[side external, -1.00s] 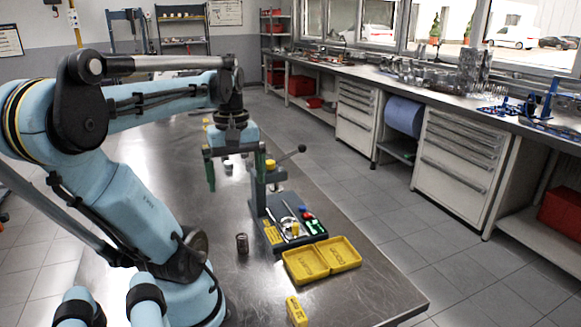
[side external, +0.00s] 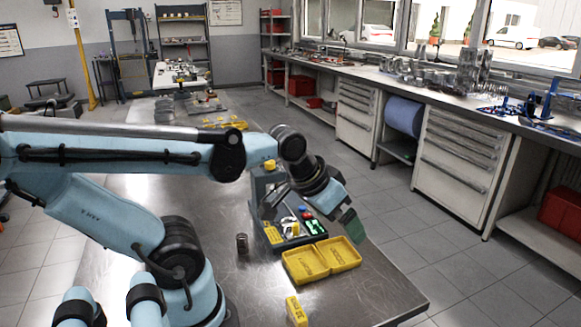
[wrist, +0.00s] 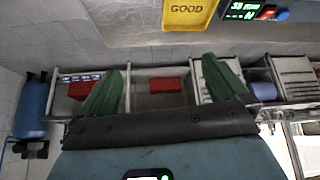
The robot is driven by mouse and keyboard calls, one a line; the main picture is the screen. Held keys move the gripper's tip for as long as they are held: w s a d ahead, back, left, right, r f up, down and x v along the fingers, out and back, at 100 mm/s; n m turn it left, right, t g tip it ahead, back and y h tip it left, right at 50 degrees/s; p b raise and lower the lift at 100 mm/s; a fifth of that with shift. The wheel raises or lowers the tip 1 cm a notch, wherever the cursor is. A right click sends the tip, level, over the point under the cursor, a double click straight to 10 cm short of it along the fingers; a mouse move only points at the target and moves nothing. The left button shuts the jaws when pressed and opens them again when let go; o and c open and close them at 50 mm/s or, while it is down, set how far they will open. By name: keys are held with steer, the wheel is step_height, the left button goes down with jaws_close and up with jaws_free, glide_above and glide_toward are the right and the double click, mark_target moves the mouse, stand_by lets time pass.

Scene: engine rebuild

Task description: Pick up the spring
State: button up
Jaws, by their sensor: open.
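The spring (side external: 242,243) is a small dark coil standing upright on the metal table, left of the yellow trays in the side view. My gripper (side external: 312,217) is to the right of the spring and raised, over the tester and tray area. It is tilted and well apart from the spring. Its two green fingers are spread with nothing between them, as the wrist view (wrist: 162,75) also shows. The spring is not visible in the wrist view.
A spring tester (side external: 268,236) with a lit display stands right of the spring. Yellow trays (side external: 322,262) lie in front of it, one marked GOOD in the wrist view (wrist: 190,14). A yellow block (side external: 297,311) lies near the front. The table around the spring looks clear.

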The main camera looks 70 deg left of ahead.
steer(key=shift+w+d+f+m, duration=0.15)
steer(key=shift+d+m, duration=0.45)
steer(key=shift+d, duration=0.4)
steer(key=shift+w+d+m+t+h, duration=0.1)
steer(key=shift+d+m+t+h, duration=0.2)
steer(key=shift+d, duration=0.1)
steer(key=shift+c, duration=0.8)
steer(key=shift+d, duration=0.15)
steer(key=shift+c, duration=1.2)
steer(key=c, duration=0.4)
steer(key=shift+o, duration=0.2)
steer(key=n+g, duration=0.2)
steer(key=g, duration=0.5)
glide_above(242, 236)
steer(key=shift+d+f, duration=0.2)
steer(key=shift+f, duration=1.85)
steer(key=shift+d+f, duration=0.15)
steer(key=shift+f, duration=1.95)
steer(key=shift+d+f, duration=0.2)
steer(key=shift+f, duration=1.85)
